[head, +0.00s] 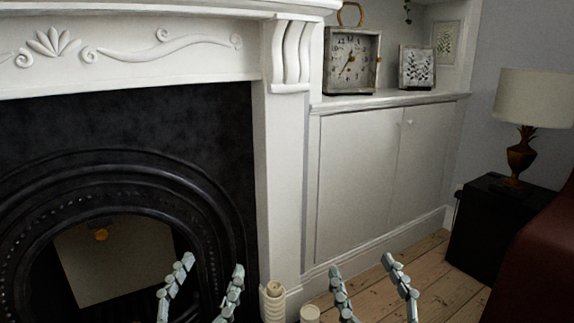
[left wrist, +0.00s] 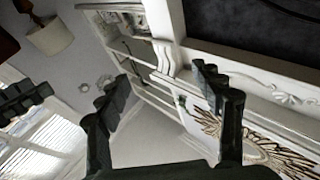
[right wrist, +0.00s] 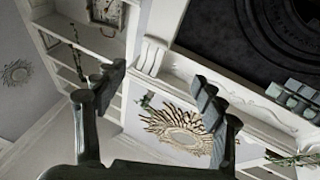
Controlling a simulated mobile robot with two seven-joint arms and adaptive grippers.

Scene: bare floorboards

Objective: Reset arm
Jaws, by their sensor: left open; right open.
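My left gripper (head: 208,268) shows at the bottom of the head view, its two fingers spread in front of the dark fireplace opening. My right gripper (head: 364,266) is to its right, also with fingers apart, in front of the white cupboard and floorboards. Both are raised side by side with nothing between their fingers. In the left wrist view the left fingers (left wrist: 165,95) are wide apart and empty. In the right wrist view the right fingers (right wrist: 158,88) are likewise apart and empty.
A white fireplace surround (head: 285,170) frames a black cast-iron insert (head: 170,120). At right, a lamp (head: 535,98) stands on a black side table (head: 490,230), near a dark red seat (head: 540,265).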

